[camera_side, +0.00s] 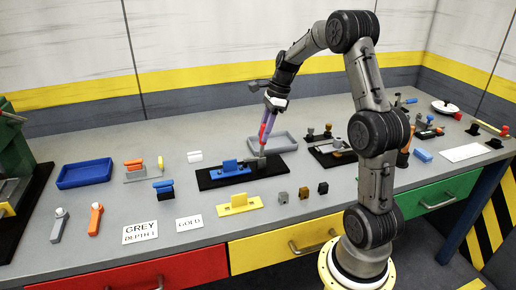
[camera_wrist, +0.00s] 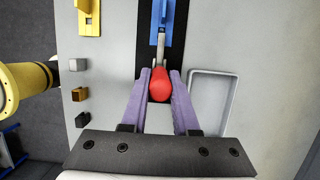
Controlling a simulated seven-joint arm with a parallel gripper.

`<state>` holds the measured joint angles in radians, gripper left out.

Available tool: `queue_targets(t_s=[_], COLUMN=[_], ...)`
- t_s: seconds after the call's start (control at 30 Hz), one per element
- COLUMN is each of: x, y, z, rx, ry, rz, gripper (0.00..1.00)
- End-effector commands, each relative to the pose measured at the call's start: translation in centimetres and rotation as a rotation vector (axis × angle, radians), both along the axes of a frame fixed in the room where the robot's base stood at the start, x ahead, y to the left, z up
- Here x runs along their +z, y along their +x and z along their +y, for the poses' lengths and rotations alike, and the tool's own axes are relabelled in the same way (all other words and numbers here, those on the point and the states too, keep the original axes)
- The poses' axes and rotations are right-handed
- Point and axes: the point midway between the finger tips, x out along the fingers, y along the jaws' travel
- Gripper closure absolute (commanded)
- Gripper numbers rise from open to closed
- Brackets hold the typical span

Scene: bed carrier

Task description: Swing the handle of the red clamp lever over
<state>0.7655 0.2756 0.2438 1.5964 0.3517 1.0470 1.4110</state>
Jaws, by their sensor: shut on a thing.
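The red clamp lever's handle (camera_wrist: 160,86) sits between the two purple fingers of my gripper (camera_wrist: 160,73) in the wrist view. My gripper is shut on the handle, one finger on each side. A grey metal arm (camera_wrist: 160,50) runs from the handle toward a blue block (camera_wrist: 161,22) on the black base plate. In the side view my gripper (camera_side: 264,139) points down over the right part of the black base plate (camera_side: 213,183), and the red handle (camera_side: 264,128) shows partly between the fingers, standing roughly upright. The blue block (camera_side: 231,166) lies left of it. The lever's pivot is partly hidden by the fingers.
A grey tray (camera_side: 287,149) lies close behind the clamp; it is right of the fingers in the wrist view (camera_wrist: 230,77). A yellow fixture (camera_side: 240,205) and several small blocks (camera_side: 303,192) stand in front. A second black plate (camera_side: 325,155) with parts lies to the right.

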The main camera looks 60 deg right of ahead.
Motion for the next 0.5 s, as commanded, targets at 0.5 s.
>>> queue_targets(t_s=[0.5], x=[-0.25], y=[-0.71], z=[-0.68], rx=[0.000], ry=[-0.005], rz=[0.006], gripper=[1.00])
